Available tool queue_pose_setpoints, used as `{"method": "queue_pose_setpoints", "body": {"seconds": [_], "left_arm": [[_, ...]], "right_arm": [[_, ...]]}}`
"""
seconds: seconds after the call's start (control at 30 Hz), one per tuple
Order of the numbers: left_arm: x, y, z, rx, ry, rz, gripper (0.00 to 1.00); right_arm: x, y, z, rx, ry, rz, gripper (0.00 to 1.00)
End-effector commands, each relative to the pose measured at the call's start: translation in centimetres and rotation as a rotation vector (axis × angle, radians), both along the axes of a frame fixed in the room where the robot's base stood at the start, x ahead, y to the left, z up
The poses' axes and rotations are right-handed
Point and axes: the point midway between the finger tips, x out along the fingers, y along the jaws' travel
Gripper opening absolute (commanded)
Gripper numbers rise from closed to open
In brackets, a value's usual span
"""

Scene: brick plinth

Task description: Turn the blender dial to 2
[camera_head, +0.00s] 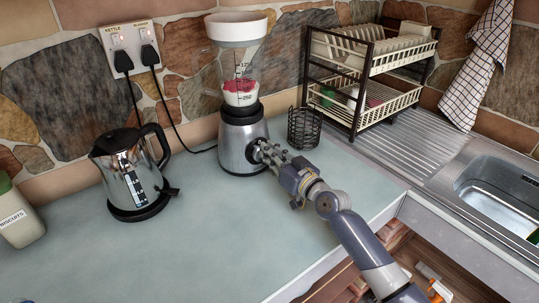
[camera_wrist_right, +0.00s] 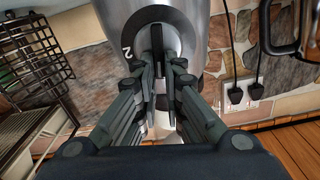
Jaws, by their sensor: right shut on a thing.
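The blender (camera_head: 238,140) stands on the counter with a shiny metal base, a clear jug holding red and white contents, and a white lid. My right gripper (camera_head: 263,153) reaches its base from the front right. In the wrist view, the blender dial (camera_wrist_right: 157,38) is a dark disc with a raised bar. The fingers of my right gripper (camera_wrist_right: 159,72) are shut on the bar, one on each side. A white mark, like a 2 lying on its side, shows left of the bar on the dark face. The other marks are hidden or unclear. My left gripper is out of view.
A metal kettle (camera_head: 130,178) stands left of the blender. A black wire basket (camera_head: 305,128) stands close on its right, before a two-tier dish rack (camera_head: 356,118). A sink (camera_head: 500,195) lies far right. Cords run to a wall socket (camera_head: 130,48). The front counter is clear.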

Motion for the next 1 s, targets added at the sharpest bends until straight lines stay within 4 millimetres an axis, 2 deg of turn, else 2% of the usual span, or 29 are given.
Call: {"method": "queue_pose_setpoints", "body": {"seconds": [0.5, 1.0], "left_arm": [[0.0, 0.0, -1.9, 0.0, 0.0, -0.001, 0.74], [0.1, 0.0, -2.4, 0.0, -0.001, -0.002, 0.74]], "right_arm": [[0.6, -0.9, -0.6, 0.388, 0.281, 0.0, 0.0], [1.1, -1.5, -1.5, 0.773, 0.563, -0.001, 0.0]]}}
